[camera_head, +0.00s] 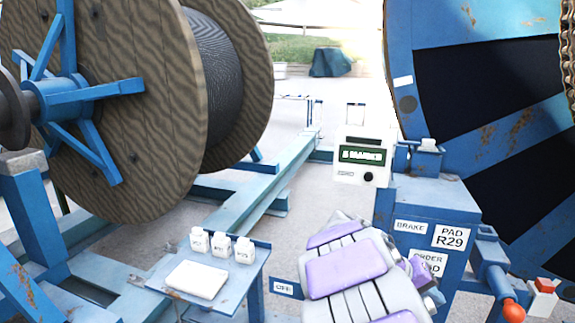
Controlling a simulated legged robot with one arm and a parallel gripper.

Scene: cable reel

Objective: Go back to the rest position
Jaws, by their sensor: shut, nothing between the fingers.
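My gripper (345,222) is at the far end of my white and purple arm (350,270), low and right of centre. It is shut and empty, and its fingertips are seen only poorly past the arm. It appears in front of the blue control cabinet (405,205) and below the white meter box (362,160) with a green display. I cannot tell how far it is from them, and no contact is clear.
A large wooden cable reel (130,100) stands at left on a blue frame (250,205). A small blue shelf (240,285) holds three white bottles and a white pad. A big blue wheel (415,60) rises at right. An orange-knobbed lever (512,310) is at lower right.

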